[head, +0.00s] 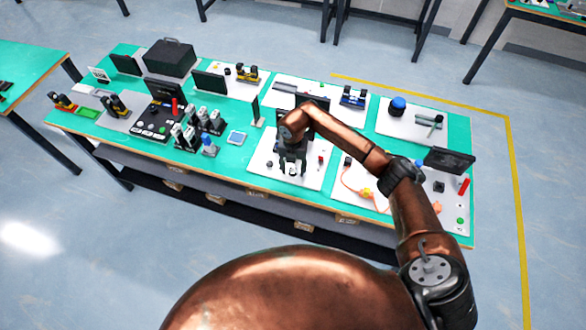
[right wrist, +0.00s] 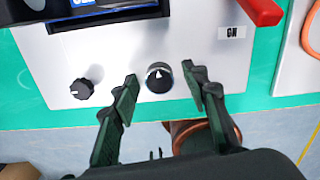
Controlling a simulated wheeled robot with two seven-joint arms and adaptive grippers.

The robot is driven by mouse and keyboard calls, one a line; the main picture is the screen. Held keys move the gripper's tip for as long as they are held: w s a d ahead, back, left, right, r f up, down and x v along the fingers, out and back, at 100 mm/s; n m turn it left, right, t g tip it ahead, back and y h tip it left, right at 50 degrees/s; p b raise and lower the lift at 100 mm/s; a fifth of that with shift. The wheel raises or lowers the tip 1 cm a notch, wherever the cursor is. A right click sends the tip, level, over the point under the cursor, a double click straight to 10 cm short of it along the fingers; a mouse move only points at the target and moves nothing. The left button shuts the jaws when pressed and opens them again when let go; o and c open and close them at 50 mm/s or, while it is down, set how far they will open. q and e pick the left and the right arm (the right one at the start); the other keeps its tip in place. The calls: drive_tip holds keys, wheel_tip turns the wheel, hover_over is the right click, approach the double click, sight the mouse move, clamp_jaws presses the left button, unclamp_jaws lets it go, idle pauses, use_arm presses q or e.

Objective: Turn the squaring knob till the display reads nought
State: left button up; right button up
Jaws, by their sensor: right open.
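My right gripper (head: 292,168) hangs over a white panel (head: 315,178) on the green bench. A second black knob (right wrist: 84,89) sits to the left, outside the fingers. No label tells me which is the squaring knob. A display (right wrist: 105,5) is cut off at the top, its reading not legible. My left gripper is not in view.
In the head view a panel with an orange cable (head: 350,184) lies to the right, and a blue-topped device (head: 208,146) stands left of the panel.

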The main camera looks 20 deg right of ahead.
drive_tip(key=c, duration=0.4)
clamp_jaws()
drive_tip(key=shift+n, duration=0.3)
drive_tip(key=n+b, duration=0.2)
drive_tip(key=n, duration=0.2)
drive_tip(key=n+b, duration=0.2)
drive_tip(key=n, duration=0.2)
drive_tip(key=shift+n, duration=0.4)
drive_tip(key=n+b, duration=0.2)
drive_tip(key=n, duration=0.3)
drive_tip(key=shift+b, duration=0.3)
drive_tip(key=shift+n+b, duration=0.6)
drive_tip(key=shift+n, duration=1)
